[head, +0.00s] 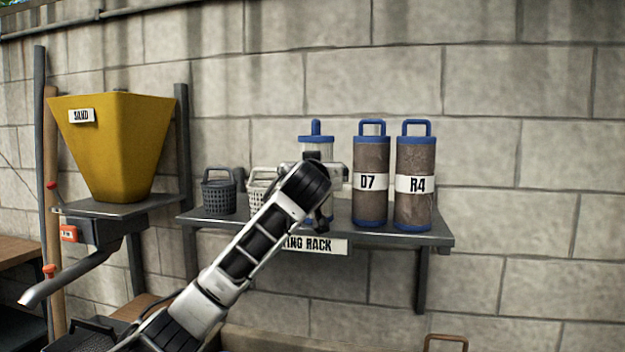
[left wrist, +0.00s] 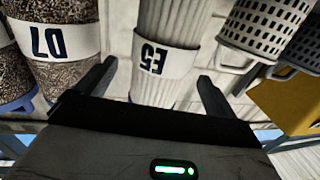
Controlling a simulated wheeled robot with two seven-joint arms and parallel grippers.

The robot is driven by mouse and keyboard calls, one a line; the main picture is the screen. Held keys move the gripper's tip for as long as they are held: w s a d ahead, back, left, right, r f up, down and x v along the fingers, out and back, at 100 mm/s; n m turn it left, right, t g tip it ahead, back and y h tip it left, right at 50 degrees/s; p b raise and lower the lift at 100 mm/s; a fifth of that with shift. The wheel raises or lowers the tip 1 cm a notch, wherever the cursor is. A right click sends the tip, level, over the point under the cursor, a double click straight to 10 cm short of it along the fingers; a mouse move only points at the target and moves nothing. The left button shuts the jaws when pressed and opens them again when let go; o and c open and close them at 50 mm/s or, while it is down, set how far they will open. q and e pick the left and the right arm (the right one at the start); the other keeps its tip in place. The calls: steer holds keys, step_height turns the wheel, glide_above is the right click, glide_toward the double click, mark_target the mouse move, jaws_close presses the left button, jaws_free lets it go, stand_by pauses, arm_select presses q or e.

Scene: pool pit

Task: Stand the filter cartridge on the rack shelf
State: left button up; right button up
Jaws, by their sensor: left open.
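The filter cartridge (head: 317,148), pale and pleated with a blue cap and knob, is upright at the rack shelf (head: 395,238), beside the brown cartridges. In the head view my left arm hides its middle and most of its base, so I cannot tell its contact with the shelf there. In the left wrist view the cartridge (left wrist: 168,25) shows upside down with an E5 label, between the fingers. My left gripper (left wrist: 156,75) is open around it, with gaps visible beside the fingers. My right gripper is not in view.
Brown cartridges D7 (head: 371,205) and R4 (head: 415,208) stand close on the right. A dark basket (head: 218,196) and a white basket (head: 259,183) stand on the left. A yellow sand hopper (head: 120,150) is further left. The shelf's right end has little free room.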

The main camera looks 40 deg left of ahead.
arm_select(q)
steer(key=b+v, duration=0.1)
steer(key=v, duration=0.7)
steer(key=shift+s+d+b, duration=0.2)
steer(key=shift+s+b, duration=0.1)
